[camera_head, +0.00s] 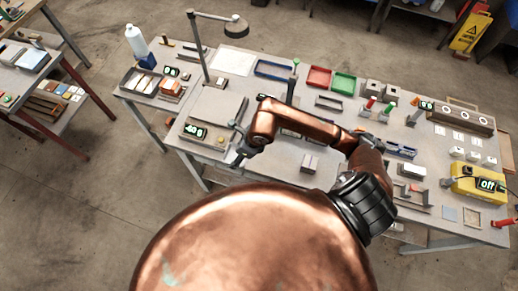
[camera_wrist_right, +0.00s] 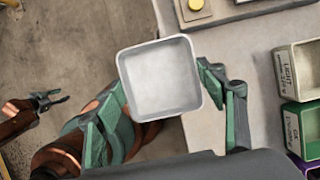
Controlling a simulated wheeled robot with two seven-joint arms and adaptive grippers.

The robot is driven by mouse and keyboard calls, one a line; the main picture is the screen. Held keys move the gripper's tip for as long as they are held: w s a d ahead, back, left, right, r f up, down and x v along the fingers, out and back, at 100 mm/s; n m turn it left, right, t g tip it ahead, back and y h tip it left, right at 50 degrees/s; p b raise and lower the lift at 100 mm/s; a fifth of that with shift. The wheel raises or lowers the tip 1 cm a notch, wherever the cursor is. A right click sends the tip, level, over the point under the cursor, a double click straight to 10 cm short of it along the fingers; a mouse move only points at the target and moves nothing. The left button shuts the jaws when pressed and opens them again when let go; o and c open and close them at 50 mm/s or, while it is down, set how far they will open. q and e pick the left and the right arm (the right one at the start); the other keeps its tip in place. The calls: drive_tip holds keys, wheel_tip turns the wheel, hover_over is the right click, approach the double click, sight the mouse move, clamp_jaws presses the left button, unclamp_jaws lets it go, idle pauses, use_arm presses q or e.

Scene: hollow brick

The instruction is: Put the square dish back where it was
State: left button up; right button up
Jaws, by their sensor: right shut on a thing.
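The square dish (camera_head: 237,126) is a shallow, pale grey tray with raised walls and looks empty in the right wrist view (camera_wrist_right: 160,80). My right gripper (camera_wrist_right: 163,88) is shut on it, with green fingers at opposite sides of the dish. In the head view my right gripper (camera_head: 241,153) is small, at the front edge of the table, and its hold on the dish is hard to make out. My left gripper (camera_wrist_right: 50,100) shows small at the left of the right wrist view, over the floor, with its dark fingers apart and nothing between them.
The workbench (camera_head: 285,180) is crowded. A lamp (camera_head: 235,25), a red bin (camera_head: 318,78), a green bin (camera_head: 344,83) and a yellow box reading "off" (camera_head: 478,186) stand on it. Labelled boxes (camera_wrist_right: 297,72) are right of the dish in the wrist view.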

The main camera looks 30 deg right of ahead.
drive_tip(key=d+f, duration=0.2)
drive_tip(key=d, duration=0.1)
drive_tip(key=w+d+f+p, duration=0.1)
drive_tip(key=d+f, duration=0.2)
drive_tip(key=d, duration=0.1)
drive_tip(key=w+d+f+p, duration=0.1)
drive_tip(key=d+f, duration=0.1)
drive_tip(key=d, duration=0.1)
drive_tip(key=shift+w+d+f, duration=0.25)
drive_tip(key=shift+d+f, duration=0.1)
drive_tip(key=shift+f, duration=0.05)
drive_tip(key=shift+w+d+f+p, duration=0.1)
drive_tip(key=shift+d+f+p, duration=0.2)
drive_tip(key=shift+d+f, duration=0.2)
wheel_tip(320, 180, down, 3)
drive_tip(key=shift+r+p, duration=0.1)
drive_tip(key=shift+p, duration=0.45)
drive_tip(key=shift+f, duration=0.3)
drive_tip(key=o, duration=1.2)
drive_tip(key=shift+c, duration=0.2)
